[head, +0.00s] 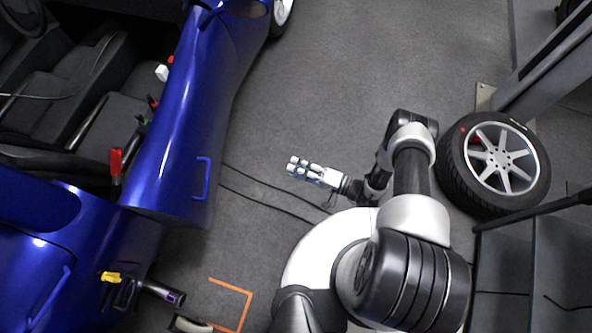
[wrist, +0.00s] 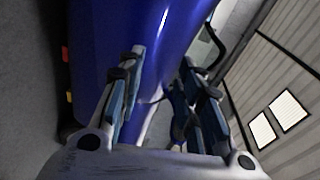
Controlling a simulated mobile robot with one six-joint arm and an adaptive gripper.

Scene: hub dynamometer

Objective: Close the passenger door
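The passenger door (head: 170,130) is the long glossy blue panel on the right side of the blue car, in the left part of the head view. Its rear end stands out from the rear body (head: 75,255), so the door looks ajar. A blue loop handle (head: 203,178) is on its outer face. My gripper (head: 291,167) is to the right of the door, apart from it, pointing toward it. In the wrist view my gripper (wrist: 160,62) has its fingers spread with nothing between them.
A wheel with a tyre (head: 493,163) lies at the right near a dark post. Cables (head: 265,192) cross the floor between the door and my base. An orange floor marking (head: 247,300) is at the bottom. Grey floor (head: 350,60) is clear at the top middle.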

